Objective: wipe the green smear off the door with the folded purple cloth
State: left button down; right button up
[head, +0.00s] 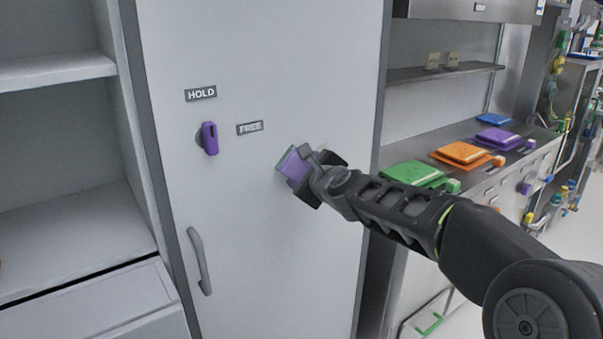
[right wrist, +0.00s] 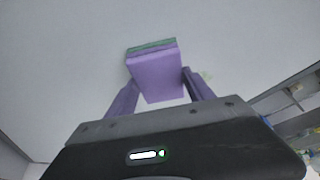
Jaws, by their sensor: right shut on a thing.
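The folded purple cloth (head: 293,167) is held in my right gripper (head: 308,178) against or just off the grey door (head: 270,60); I cannot tell whether it touches. In the right wrist view the cloth (right wrist: 158,74) sits between the two fingers of the gripper (right wrist: 160,92), with a green strip along its far edge. A faint green trace of the smear (right wrist: 207,76) shows on the door just right of the cloth. The gripper and cloth hide much of that spot in the head view. My left gripper is out of view.
The door has a purple knob (head: 209,138) between HOLD and FREE labels, and a grey handle (head: 200,261) lower left. Open shelves (head: 60,70) stand left. A counter at right holds a green case (head: 412,173), an orange case (head: 461,154) and others.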

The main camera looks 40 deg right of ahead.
jog(key=shift+d, duration=0.15)
jog(key=shift+d+r+b, duration=0.1)
jog(key=shift+d+b, duration=0.75)
jog(key=shift+d, duration=0.7)
jog(key=shift+d, duration=0.15)
jog(key=shift+d+b, duration=0.8)
jog(key=shift+d, duration=0.8)
